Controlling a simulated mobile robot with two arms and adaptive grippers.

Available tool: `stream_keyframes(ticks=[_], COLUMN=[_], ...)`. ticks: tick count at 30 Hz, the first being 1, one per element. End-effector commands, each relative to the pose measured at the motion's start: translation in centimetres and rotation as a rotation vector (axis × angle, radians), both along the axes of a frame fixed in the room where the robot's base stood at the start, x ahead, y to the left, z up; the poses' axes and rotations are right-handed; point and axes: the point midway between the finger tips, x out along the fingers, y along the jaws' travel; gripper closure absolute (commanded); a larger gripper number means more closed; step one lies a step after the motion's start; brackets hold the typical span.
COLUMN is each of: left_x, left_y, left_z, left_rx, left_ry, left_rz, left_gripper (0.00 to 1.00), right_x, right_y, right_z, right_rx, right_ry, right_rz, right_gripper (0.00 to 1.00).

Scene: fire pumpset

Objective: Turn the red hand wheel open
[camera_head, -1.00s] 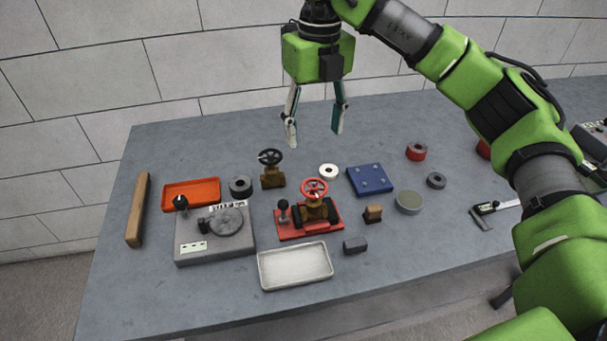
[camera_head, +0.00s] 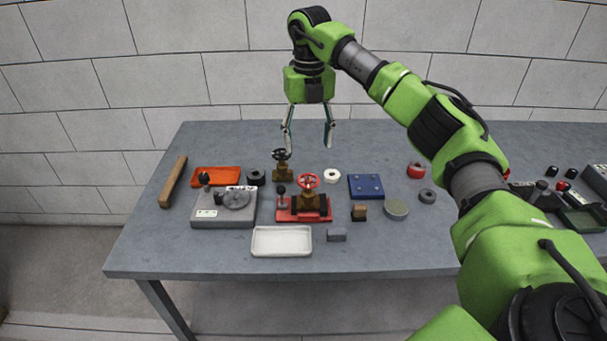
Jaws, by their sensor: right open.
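The red hand wheel (camera_head: 308,181) tops a brass valve (camera_head: 309,200) fixed on a red base plate (camera_head: 289,216) near the middle of the table. A second valve with a black hand wheel (camera_head: 281,155) stands just behind it, to the left. My right gripper (camera_head: 308,142) is open and empty, fingers pointing down. It hangs above and behind the red wheel and does not touch it. My left gripper is not in view.
Left of the valve stand a grey device (camera_head: 223,218), an orange tray (camera_head: 217,176) and a wooden bar (camera_head: 173,182). A white tray (camera_head: 281,241) lies in front. The table's front left is clear.

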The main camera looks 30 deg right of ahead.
Motion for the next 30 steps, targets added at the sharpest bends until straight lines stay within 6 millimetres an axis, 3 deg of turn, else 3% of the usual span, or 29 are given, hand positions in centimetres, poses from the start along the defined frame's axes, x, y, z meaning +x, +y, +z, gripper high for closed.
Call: stream_keyframes(ticks=[5, 12, 15, 28, 30], left_x=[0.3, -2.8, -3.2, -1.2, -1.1], left_y=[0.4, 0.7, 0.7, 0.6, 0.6], left_z=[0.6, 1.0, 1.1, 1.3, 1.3], left_rx=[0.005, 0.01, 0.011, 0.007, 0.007], left_ry=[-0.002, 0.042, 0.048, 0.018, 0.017], left_rz=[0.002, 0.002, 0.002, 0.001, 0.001], left_gripper=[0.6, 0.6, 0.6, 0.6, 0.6], right_x=[-0.1, -0.1, -0.1, -0.1, -0.1], right_y=[0.0, 0.0, 0.0, 0.0, 0.0], right_z=[-4.0, -8.3, -9.5, -10.5, -10.5], right_rx=[-0.001, 0.0, -0.001, 0.0, 0.0], right_ry=[0.003, 0.002, 0.001, -0.001, -0.001], right_rz=[0.001, 0.001, 0.001, 0.001, 0.001], right_gripper=[0.42, 0.42, 0.42, 0.42, 0.61])
